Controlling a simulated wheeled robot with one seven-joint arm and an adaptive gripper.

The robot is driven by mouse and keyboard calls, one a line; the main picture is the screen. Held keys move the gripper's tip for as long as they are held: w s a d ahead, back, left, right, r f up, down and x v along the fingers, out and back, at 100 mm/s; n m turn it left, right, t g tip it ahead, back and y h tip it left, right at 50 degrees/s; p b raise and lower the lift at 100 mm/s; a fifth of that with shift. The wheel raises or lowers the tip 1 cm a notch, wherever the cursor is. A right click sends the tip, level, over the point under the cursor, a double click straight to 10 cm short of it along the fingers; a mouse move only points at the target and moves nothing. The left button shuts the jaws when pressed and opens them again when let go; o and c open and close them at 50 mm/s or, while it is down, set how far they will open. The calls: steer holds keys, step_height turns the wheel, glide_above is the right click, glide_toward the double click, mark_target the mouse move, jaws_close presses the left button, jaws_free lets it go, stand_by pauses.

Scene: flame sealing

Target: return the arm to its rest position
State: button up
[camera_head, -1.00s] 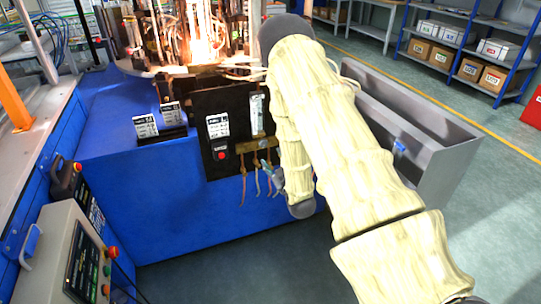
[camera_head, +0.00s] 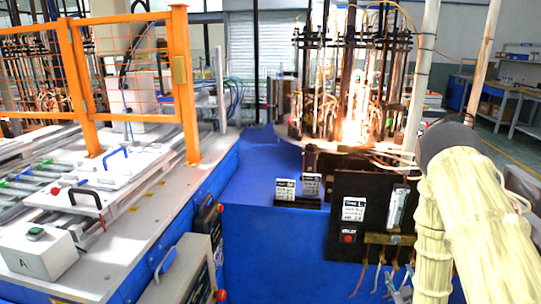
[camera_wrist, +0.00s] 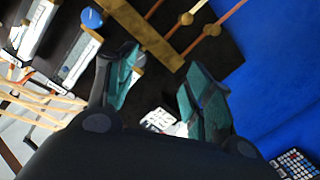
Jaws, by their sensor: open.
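My arm, in a cream padded sleeve, reaches in from the lower right of the head view and bends down beside the black panel (camera_head: 362,187). In the wrist view my gripper (camera_wrist: 163,88) has its two dark teal-padded fingers spread, with nothing between them. Beyond the fingers are the dark panel, a brass bar (camera_wrist: 143,30) and thin copper tubes with brass beads. In the head view only a small bluish part of the gripper shows at the bottom edge, below the panel's brass bar (camera_head: 390,239).
A glowing flame carousel (camera_head: 357,110) stands behind the panel on the blue machine base (camera_head: 255,165). Two small labelled holders (camera_head: 286,190) sit left of the panel. An orange guard frame (camera_head: 183,85) and a white workbench (camera_head: 135,225) fill the left. Shelving (camera_head: 520,100) stands back right.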

steer(key=s+a+f+m+g+y+p, duration=0.25)
steer(key=s+a+f+g, duration=0.55)
steer(key=s+a+f, duration=0.6)
steer(key=s+a+f+g+p, duration=0.1)
steer(key=s+a+g, duration=0.3)
steer(key=s, duration=0.8)
steer(key=s+a+g+y+p, duration=0.1)
steer(key=s+a+g, duration=0.3)
steer(key=s, duration=0.9)
steer(key=shift+s+a+f+m+p, duration=0.25)
steer(key=shift+a+f+m+p, duration=0.15)
steer(key=shift+a, duration=0.5)
